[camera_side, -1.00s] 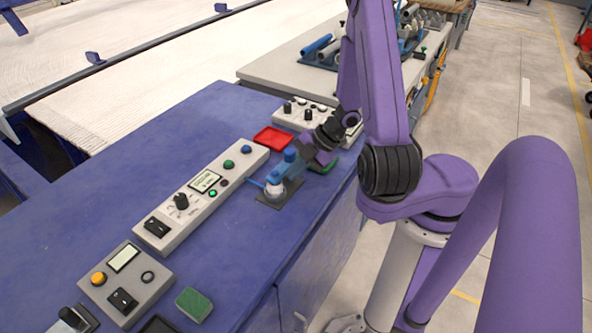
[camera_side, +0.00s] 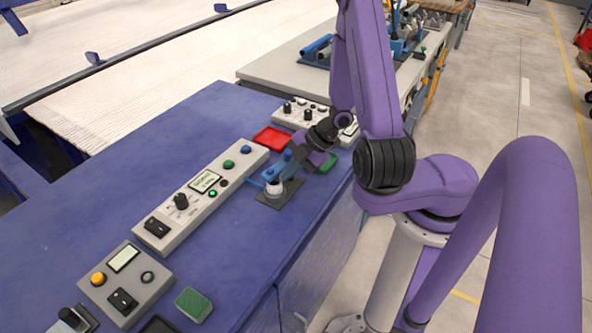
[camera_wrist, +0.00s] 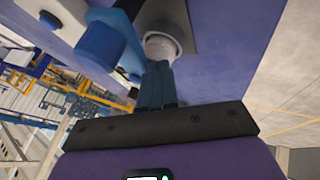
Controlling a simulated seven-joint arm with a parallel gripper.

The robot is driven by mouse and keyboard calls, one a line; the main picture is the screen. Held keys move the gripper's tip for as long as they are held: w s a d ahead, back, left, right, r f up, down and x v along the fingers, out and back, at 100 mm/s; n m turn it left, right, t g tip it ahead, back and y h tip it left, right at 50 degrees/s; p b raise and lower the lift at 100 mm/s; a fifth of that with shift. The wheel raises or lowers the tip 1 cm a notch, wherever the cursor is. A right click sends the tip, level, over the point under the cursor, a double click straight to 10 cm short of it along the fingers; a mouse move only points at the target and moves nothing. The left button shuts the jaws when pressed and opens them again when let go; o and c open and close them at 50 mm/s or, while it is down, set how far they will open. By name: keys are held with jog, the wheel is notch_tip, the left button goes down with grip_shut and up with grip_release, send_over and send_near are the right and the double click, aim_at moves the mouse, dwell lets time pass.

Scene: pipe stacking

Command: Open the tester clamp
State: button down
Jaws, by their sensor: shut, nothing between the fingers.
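The tester clamp (camera_side: 276,188) sits on a dark square plate on the blue bench, with a pale round piece and blue parts. In the wrist view its pale round piece (camera_wrist: 163,47) is just past my fingertips, and a blue cylinder (camera_wrist: 100,45) is left of it. My gripper (camera_side: 284,168) is over the clamp, tilted, with its blue fingers together and empty. It also shows in the wrist view (camera_wrist: 158,70), where its tips overlap the pale piece's lower edge; contact cannot be told. The blue fingers blend with the clamp's blue parts, and the lever's position is unclear.
A long grey control panel (camera_side: 204,194) stands left of the clamp. A red tray (camera_side: 272,138) and another panel (camera_side: 290,112) lie behind. A green pad (camera_side: 328,163) is close behind the gripper at right.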

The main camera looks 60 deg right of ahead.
jog(key=s, duration=0.4)
jog(key=shift+s+a, duration=0.15)
jog(key=shift+a, duration=0.25)
jog(key=shift+s+d+r+m+h, duration=0.6)
jog(key=shift+s+d+r+m, duration=0.7)
jog(key=shift+s+r, duration=2.2)
jog(key=shift+t, duration=0.4)
jog(key=x, duration=0.3)
jog(key=w+x, duration=0.1)
jog(key=x, duration=0.2)
jog(key=w+r+x, duration=0.1)
jog(key=x, duration=0.2)
jog(key=shift+w+f, duration=0.1)
jog(key=shift+w+d, duration=0.15)
jog(key=shift+w, duration=0.4)
jog(key=shift+w+d, duration=0.15)
jog(key=shift+w, duration=0.45)
jog(key=shift+w+d, duration=0.2)
jog(key=shift+w, duration=0.65)
